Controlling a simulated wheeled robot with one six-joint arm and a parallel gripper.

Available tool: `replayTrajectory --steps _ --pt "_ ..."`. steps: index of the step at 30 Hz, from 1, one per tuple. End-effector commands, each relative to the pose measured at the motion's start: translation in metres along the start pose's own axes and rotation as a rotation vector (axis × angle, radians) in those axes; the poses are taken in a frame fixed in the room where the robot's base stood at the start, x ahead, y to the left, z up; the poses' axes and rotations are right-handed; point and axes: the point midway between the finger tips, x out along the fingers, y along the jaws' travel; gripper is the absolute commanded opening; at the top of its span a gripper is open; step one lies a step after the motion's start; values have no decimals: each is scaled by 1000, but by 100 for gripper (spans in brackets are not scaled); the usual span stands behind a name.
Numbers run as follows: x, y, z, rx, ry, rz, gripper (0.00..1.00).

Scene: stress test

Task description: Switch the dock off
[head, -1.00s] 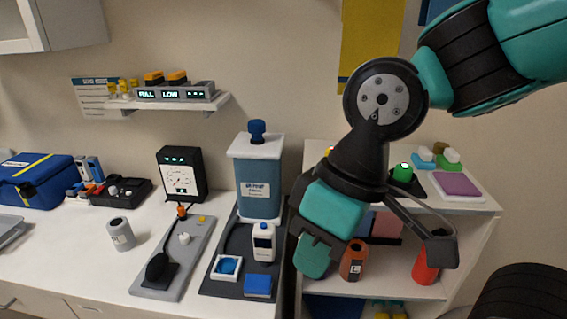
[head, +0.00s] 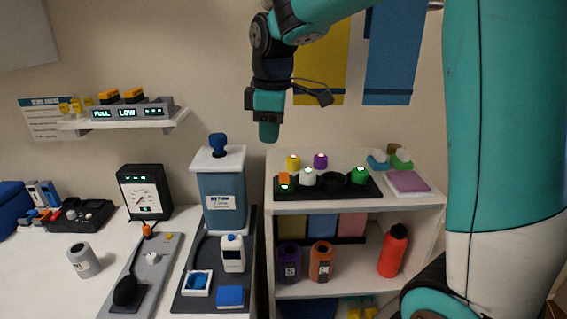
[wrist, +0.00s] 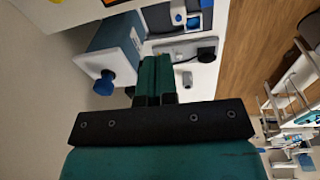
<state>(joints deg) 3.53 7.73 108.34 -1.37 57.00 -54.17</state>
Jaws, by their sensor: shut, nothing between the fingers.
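A black dock (head: 328,190) stands on top of the white shelf unit, right of centre in the head view. It carries several small round pods, including a white one (head: 308,177) and a green one (head: 359,175), and a dark round socket. An orange block (head: 284,179) with a green-lit mark below it is at its left end; whether this is its switch is too small to tell. My gripper (head: 268,138) points down, shut and empty, above and left of the dock. In the wrist view its fingers (wrist: 154,80) are together; the dock is not seen there.
A blue container (head: 221,205) with a blue knob stands left of the shelf unit. A grey unit (head: 130,112) with lit displays and orange blocks sits on the wall shelf. Purple and orange holders and a red bottle (head: 393,250) stand on the lower shelf.

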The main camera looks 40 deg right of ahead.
Motion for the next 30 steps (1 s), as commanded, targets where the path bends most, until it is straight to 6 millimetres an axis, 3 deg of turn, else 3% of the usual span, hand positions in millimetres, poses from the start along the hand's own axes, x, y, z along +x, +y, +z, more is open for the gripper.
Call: replayTrajectory --steps 1,3,7,20,26,30 --pt "-3 26 7 -13 -23 11 0" --pt "-5 51 17 -41 -49 20 0" --pt "-7 72 26 -69 -71 26 0" --pt "-2 73 27 -76 -73 26 0" --pt "27 73 29 -76 -75 22 0" --pt "58 74 32 -76 -76 20 0"
